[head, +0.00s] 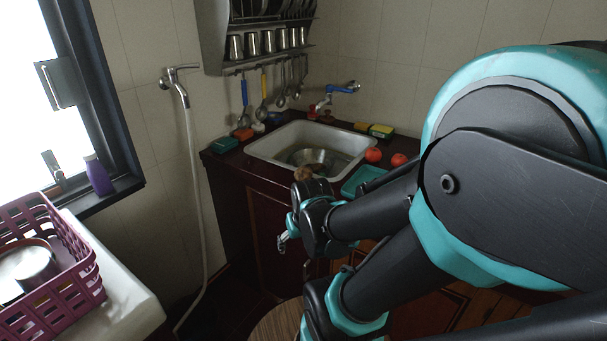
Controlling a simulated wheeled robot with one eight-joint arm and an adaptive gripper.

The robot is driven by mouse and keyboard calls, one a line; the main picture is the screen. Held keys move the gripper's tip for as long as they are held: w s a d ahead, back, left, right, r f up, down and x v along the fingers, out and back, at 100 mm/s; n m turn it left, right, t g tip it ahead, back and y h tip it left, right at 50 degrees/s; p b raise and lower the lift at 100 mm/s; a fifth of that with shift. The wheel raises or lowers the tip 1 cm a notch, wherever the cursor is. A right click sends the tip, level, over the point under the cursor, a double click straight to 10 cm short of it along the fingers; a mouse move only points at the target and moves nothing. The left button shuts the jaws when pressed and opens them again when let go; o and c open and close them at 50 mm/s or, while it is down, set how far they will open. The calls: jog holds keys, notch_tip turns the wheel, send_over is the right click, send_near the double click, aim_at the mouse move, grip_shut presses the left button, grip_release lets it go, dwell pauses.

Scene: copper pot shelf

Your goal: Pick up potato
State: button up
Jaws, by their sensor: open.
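A small brown, rounded thing that looks like the potato (303,173) is at the front rim of the sink, on the dark red counter (228,160). Its lower part is hidden behind my arm's wrist. My gripper (284,242) is in front of the counter's cabinet, lower than the potato and a little left of it. It is small and partly turned away in this view. It is open, with nothing seen between its fingers.
A white sink (262,146) holds a metal bowl (312,158). Two red tomatoes (373,155) and a teal tray (362,180) are on the right. A purple basket (75,262) stands at left. A white hose (194,200) hangs on the wall.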

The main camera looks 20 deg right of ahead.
jog(key=n+g+h, duration=0.1)
jog(key=n+h, duration=0.2)
jog(key=n, duration=2.3)
send_near(303, 169)
jog(key=shift+h, duration=0.3)
jog(key=x, duration=0.4)
jog(key=a+x, duration=0.1)
jog(key=x, duration=0.1)
jog(key=shift+w+f, duration=0.1)
jog(key=shift+f, duration=0.1)
jog(key=shift+x, duration=2.7)
jog(key=shift+d, duration=0.2)
jog(key=shift+r, duration=0.1)
jog(key=c, duration=1.3)
jog(key=shift+r, duration=0.15)
notch_tip(303, 169, up, 20)
jog(key=shift+f, duration=0.15)
